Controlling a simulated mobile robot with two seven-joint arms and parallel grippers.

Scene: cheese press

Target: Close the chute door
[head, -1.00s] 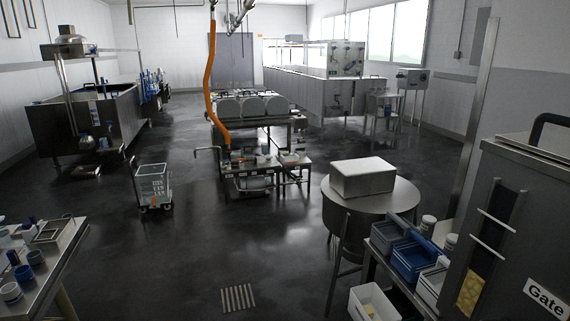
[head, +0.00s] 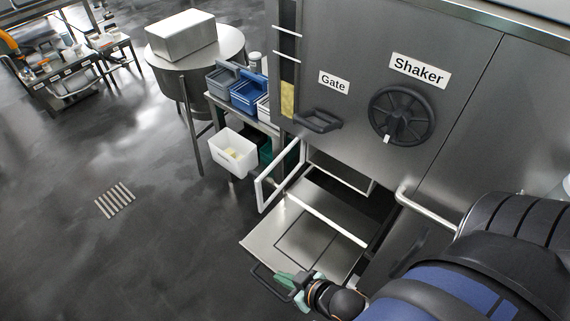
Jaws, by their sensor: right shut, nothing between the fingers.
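The chute door seems to be the flat steel panel (head: 268,240) that hangs folded down and out from the opening low in the steel machine (head: 340,70). It stands open, with a dark handle (head: 262,283) along its outer edge. The dark opening (head: 352,195) behind it is partly in view. My right gripper (head: 290,284) has teal fingers and is shut and empty beside this handle, at the panel's lower edge. I cannot tell whether it touches the handle. My right arm hides the area at lower right. My left gripper is out of view.
The machine bears a "Gate" handle (head: 318,121), a black "Shaker" wheel (head: 402,114) and a steel side rail (head: 424,208). A pale frame (head: 265,190) stands out left of the opening. A white bin (head: 233,152) is near it.

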